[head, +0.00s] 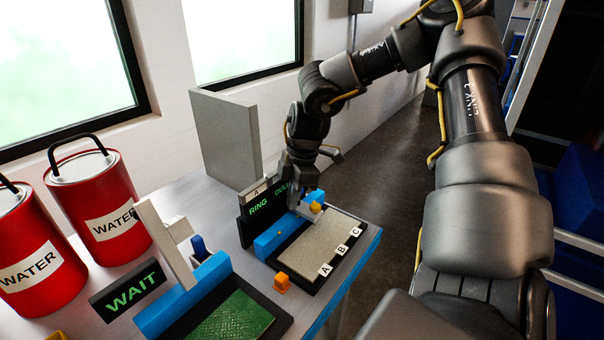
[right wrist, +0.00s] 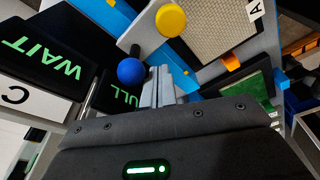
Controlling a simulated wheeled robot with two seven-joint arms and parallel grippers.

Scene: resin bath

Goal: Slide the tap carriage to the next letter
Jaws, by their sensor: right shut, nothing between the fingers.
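The tap carriage is a grey block with a round yellow knob (head: 316,207) at the far end of a blue rail (head: 275,238). The rail runs beside a speckled plate (head: 318,245) with letter tags A (head: 325,270), B (head: 341,250) and C (head: 356,231); the carriage sits nearest C. The yellow knob (right wrist: 171,20) and a blue ball on a dark stem (right wrist: 131,71) show in the right wrist view. My right gripper (right wrist: 163,88) is shut and empty, its fingertips close to the blue ball; whether they touch it I cannot tell. My left gripper is out of view.
A black RING/DULL sign (head: 258,208) stands left of the rail, with a grey panel (head: 226,138) behind. A WAIT sign (head: 128,291), a green mat (head: 232,317) and an orange block (head: 282,283) lie nearer. Red WATER cans (head: 104,190) stand left. The table's right edge is close.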

